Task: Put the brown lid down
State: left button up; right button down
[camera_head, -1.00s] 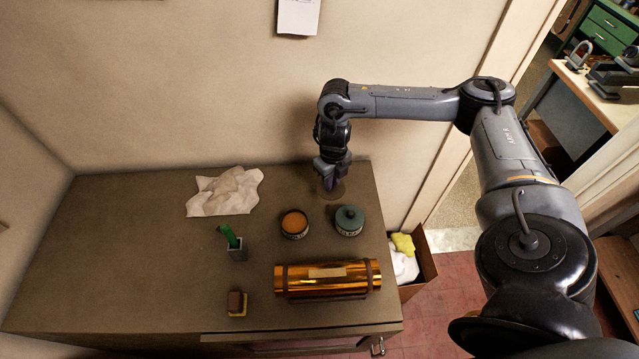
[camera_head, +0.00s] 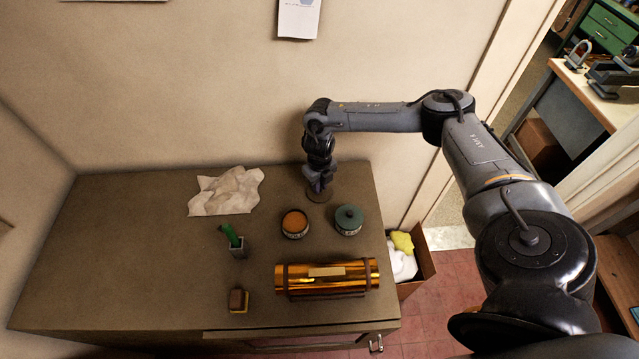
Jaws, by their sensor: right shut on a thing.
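My right gripper (camera_head: 319,188) points down near the back right of the brown table (camera_head: 130,260). It is shut on the brown lid (camera_head: 320,196), a small disc partly hidden under the fingers. The lid is at or just above the table top; I cannot tell whether it touches. An open round tin (camera_head: 295,223) with orange-brown contents stands in front of the lid, a little to the left. A tin with a green lid (camera_head: 348,219) stands to its right. My left gripper is not in view.
A crumpled cloth (camera_head: 226,191) lies at the back. A green-handled item in a small cup (camera_head: 234,240), a brown and yellow block (camera_head: 238,300) and a shiny amber roll (camera_head: 327,278) are nearer the front. The left of the table is clear.

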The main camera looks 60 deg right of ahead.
jog(key=shift+f, duration=0.1)
jog(key=c, duration=1)
grip_release()
jog(key=shift+c, duration=0.2)
notch_tip(320, 180, up, 6)
jog(key=shift+r+b, duration=0.1)
jog(key=shift+b, duration=0.3)
notch_tip(320, 180, up, 6)
jog(key=p, duration=0.2)
